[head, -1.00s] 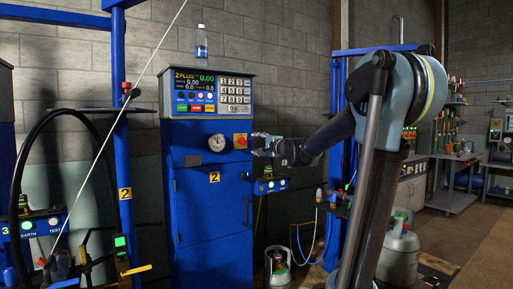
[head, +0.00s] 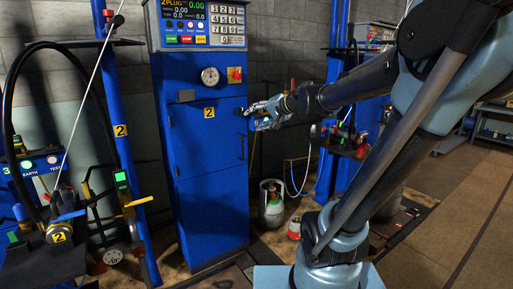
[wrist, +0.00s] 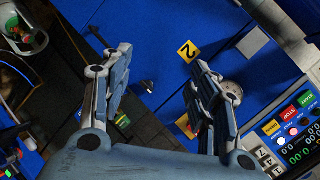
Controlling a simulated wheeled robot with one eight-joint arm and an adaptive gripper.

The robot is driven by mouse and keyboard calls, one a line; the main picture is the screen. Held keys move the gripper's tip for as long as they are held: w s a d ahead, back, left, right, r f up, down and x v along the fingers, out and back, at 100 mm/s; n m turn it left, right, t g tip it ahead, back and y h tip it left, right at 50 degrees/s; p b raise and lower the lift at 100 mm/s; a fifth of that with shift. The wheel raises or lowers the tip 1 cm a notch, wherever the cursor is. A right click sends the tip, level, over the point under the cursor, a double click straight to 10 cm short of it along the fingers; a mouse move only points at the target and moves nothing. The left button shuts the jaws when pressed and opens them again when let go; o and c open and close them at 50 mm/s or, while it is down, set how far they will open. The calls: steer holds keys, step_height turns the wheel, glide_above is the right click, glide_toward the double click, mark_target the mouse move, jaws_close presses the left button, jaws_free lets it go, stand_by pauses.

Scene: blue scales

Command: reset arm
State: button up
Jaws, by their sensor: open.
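My arm (head: 365,82) reaches from the right side of the head view toward the blue cabinet. My gripper (head: 252,114) is in front of the cabinet's right edge, near the door handle, and looks empty. In the wrist view my gripper (wrist: 160,85) has its two fingers spread apart with nothing between them. Beyond the fingers are the blue cabinet front and a yellow label (wrist: 187,51) with a 2. I cannot tell how far the fingertips are from the cabinet.
The blue cabinet (head: 208,180) carries a control panel (head: 201,24) and a round gauge (head: 210,76). A gas cylinder (head: 271,206) stands on the floor right of it. A blue post (head: 118,130) with a black hose (head: 10,110) is at the left. Open floor (head: 465,205) lies at the right.

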steer(key=s+d+f+n+g+h, duration=0.1)
steer(key=s+d+f+g+h, duration=0.2)
steer(key=s+d+f, duration=0.6)
steer(key=s+d+f+n+g+h, duration=0.2)
steer(key=s+d+f+h, duration=0.4)
steer(key=s+f, duration=0.9)
steer(key=s+d+g, duration=0.1)
steer(key=s+d, duration=0.1)
steer(key=d, duration=0.1)
steer(key=shift+s+d+f+n+g, duration=0.15)
steer(key=shift+d+f+n+g, duration=0.15)
steer(key=shift+f, duration=0.1)
